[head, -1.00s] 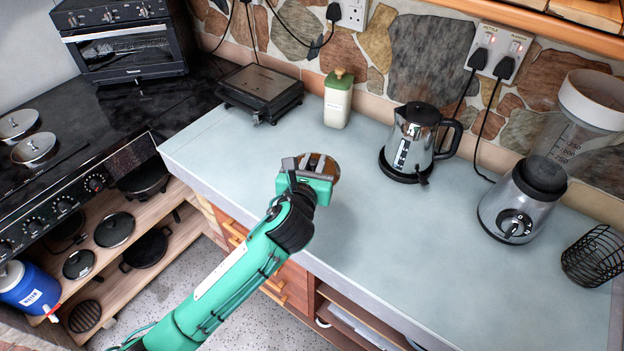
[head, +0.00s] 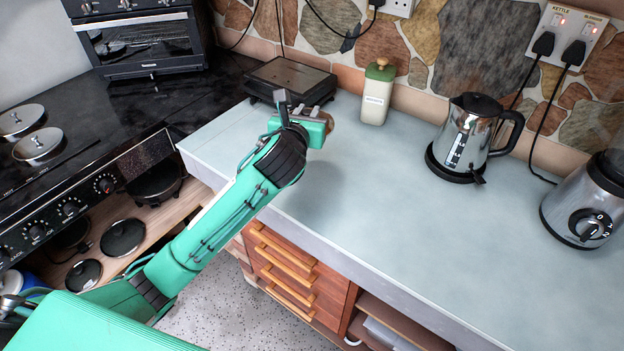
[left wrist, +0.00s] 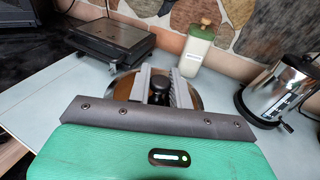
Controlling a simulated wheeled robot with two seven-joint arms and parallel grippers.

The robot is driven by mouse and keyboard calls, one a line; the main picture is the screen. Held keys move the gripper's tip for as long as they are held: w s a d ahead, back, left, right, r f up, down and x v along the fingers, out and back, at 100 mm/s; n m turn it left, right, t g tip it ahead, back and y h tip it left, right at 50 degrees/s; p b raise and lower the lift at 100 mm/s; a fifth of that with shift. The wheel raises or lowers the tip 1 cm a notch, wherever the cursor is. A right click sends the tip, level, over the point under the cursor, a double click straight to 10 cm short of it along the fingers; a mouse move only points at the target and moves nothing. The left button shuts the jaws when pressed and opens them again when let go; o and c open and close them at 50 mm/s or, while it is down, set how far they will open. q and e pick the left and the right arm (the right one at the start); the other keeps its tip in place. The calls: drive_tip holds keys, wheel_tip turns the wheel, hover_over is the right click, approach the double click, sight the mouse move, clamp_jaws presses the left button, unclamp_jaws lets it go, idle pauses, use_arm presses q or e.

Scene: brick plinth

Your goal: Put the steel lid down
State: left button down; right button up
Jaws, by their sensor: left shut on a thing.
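The steel lid (left wrist: 123,88) is a round, shiny disc with brownish reflections and a black knob (left wrist: 158,90). In the left wrist view my left gripper (left wrist: 160,76) is shut on the knob, with the lid spreading out past both fingers. In the head view my left gripper (head: 302,112) is over the left part of the pale counter (head: 400,205), in front of the black grill. Only a small edge of the lid (head: 329,121) shows there. Whether the lid touches the counter I cannot tell. My right gripper is not in view.
A black grill (head: 291,80) and a cream canister with a green top (head: 376,95) stand behind the gripper. A steel kettle (head: 468,135) and a blender base (head: 585,205) stand to the right. The counter between gripper and kettle is clear. The stove (head: 95,185) is at left.

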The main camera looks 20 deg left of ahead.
use_arm(q)
hover_over(309, 183)
wheel_tip(309, 183, down, 14)
drive_tip(key=shift+a+r, duration=0.1)
drive_tip(key=shift+r, duration=0.05)
drive_tip(key=shift+f, duration=0.2)
wheel_tip(309, 183, down, 4)
drive_tip(key=shift+r, duration=0.25)
drive_tip(key=shift+f, duration=0.45)
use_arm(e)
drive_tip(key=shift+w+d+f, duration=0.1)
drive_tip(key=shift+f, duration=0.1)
use_arm(q)
drive_tip(key=c, duration=1.3)
unclamp_jaws()
